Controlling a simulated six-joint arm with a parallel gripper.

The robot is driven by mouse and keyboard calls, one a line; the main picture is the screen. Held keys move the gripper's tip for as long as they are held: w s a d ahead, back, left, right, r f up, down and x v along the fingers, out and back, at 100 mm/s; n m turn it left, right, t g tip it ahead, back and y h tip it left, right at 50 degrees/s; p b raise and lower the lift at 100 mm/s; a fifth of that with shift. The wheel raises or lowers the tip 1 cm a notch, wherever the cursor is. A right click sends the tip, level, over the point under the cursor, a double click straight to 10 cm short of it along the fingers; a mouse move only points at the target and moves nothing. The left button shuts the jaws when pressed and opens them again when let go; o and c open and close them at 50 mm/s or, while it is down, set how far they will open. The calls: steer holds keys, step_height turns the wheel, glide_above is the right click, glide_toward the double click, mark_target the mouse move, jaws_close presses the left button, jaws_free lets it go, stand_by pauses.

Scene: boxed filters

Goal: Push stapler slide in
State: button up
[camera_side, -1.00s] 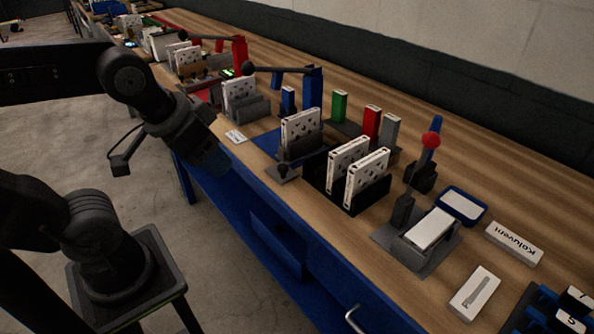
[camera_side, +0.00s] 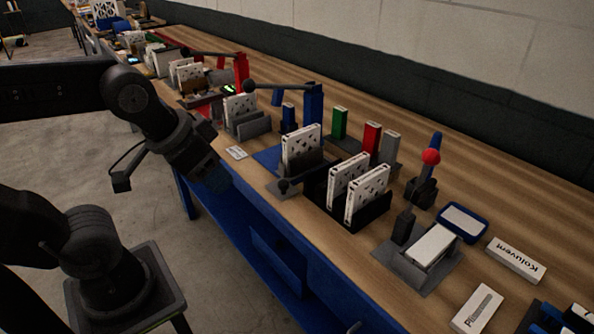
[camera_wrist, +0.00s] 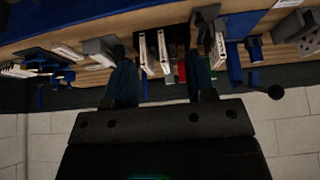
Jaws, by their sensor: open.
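In the side view, a blue lever press (camera_side: 313,105), apparently the stapler, stands on the bench with a long dark arm ending in a black knob. In front of it, a dark slide (camera_side: 300,170) carries an upright white perforated filter (camera_side: 301,145). The slide sits at the bench's front edge with a small dark knob (camera_side: 283,186) facing the aisle. My gripper (camera_side: 212,180) is left of it, off the bench over the aisle, and touches nothing. The wrist view shows its two blue fingers (camera_wrist: 160,65) apart and empty, with the bench upside down beyond.
A black rack (camera_side: 358,218) with two white filters stands right of the slide. A grey fixture (camera_side: 420,262), red-knobbed lever (camera_side: 430,157) and white boxes (camera_side: 517,260) lie further right. Green (camera_side: 340,123) and red boxes (camera_side: 372,138) stand behind. The aisle before the bench is open.

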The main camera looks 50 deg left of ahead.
steer(key=shift+o, duration=0.3)
steer(key=m+g, duration=0.6)
steer(key=m, duration=0.3)
glide_above(283, 182)
step_height(283, 182, down, 4)
step_height(283, 182, down, 13)
steer(key=shift+d+f, duration=0.1)
steer(key=shift+c, duration=0.2)
jaws_close()
